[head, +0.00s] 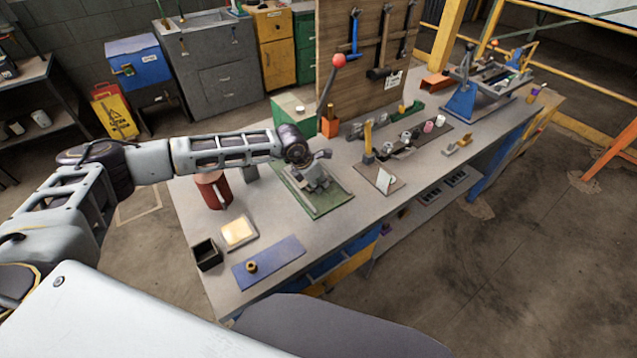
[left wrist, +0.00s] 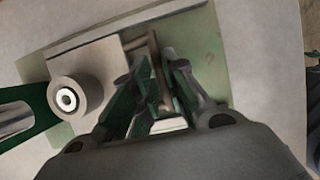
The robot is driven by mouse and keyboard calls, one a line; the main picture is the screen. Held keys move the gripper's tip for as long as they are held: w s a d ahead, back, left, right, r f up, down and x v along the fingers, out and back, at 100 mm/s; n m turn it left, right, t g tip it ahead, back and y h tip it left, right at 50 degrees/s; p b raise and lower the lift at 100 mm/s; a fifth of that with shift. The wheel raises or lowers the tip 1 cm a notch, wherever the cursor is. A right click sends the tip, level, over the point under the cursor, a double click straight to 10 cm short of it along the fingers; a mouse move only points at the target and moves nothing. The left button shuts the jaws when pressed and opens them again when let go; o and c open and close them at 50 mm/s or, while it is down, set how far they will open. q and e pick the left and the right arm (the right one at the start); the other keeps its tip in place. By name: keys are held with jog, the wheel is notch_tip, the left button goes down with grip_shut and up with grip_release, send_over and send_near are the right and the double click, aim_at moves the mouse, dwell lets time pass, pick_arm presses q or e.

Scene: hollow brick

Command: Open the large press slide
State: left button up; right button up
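The large press stands on the workbench, with a green base plate (head: 330,203), a green body (head: 288,112) and a long lever ending in a red ball (head: 338,60). My left gripper (head: 318,166) is low over the plate, partly hiding the press's middle. In the left wrist view, the plate (left wrist: 215,62) lies under my left gripper (left wrist: 160,62). A narrow brown bar (left wrist: 156,48) shows between its fingertips. I cannot tell whether the fingers touch it. A grey round part with a white ring (left wrist: 68,98) lies left of the fingers. My right gripper is out of view.
A blue mat (head: 275,262) with a small brass ring, a black open box (head: 207,254) and a yellow-topped tray (head: 239,232) lie nearer on the bench. A red object (head: 212,190) stands left of the press. Several small tools stand to the right.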

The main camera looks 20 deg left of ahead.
pick_arm(q)
grip_shut()
